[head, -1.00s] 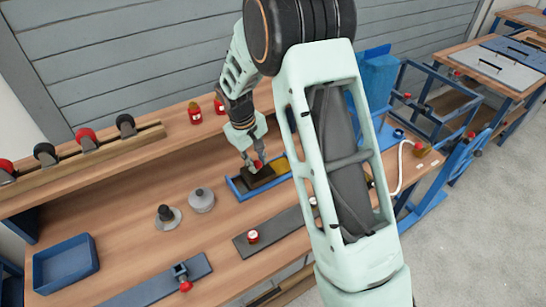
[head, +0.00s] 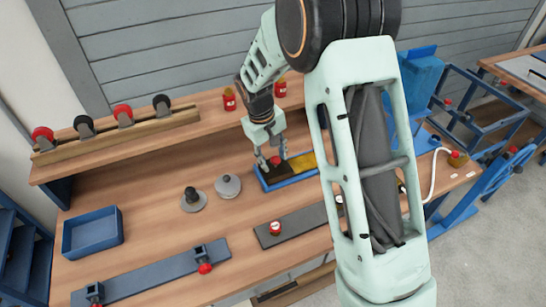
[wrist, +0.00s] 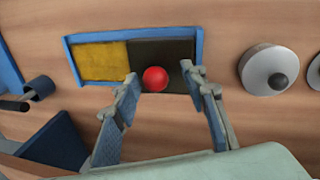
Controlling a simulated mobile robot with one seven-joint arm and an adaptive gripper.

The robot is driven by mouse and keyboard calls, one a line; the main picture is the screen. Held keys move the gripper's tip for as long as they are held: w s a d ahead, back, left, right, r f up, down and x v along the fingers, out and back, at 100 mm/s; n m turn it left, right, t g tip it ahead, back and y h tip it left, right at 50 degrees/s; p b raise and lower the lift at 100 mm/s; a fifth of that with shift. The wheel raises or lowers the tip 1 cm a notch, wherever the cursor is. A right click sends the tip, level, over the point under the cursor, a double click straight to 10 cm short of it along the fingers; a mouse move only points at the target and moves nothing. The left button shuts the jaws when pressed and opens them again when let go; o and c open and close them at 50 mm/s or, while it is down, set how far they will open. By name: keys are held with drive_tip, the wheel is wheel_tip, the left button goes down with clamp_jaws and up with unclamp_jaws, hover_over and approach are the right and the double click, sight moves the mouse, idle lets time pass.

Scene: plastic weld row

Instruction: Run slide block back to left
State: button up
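The slide block (head: 273,175) is dark and has a round red knob on top (head: 275,161). It sits at the left end of a shallow blue tray (head: 291,183) in the head view, with a yellow strip (head: 303,163) bare to its right. The wrist view shows the tray turned round, with the dark block (wrist: 178,50) at its right end and the yellow (wrist: 103,61) at its left. My gripper (wrist: 160,80) is open, its fingertips on either side of the red knob (wrist: 155,78), with a gap on both sides. Whether the fingers are at knob height I cannot tell.
Two grey discs with knobs (head: 228,186) (head: 193,199) stand left of the tray. A blue bin (head: 92,234) is at the left. A shelf with red and black rollers (head: 123,115) runs behind.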

wheel_tip(320, 180, up, 12)
drive_tip(key=s+a, duration=0.1)
drive_tip(key=a, duration=0.1)
drive_tip(key=shift+s, duration=0.15)
drive_tip(key=shift+f, duration=0.1)
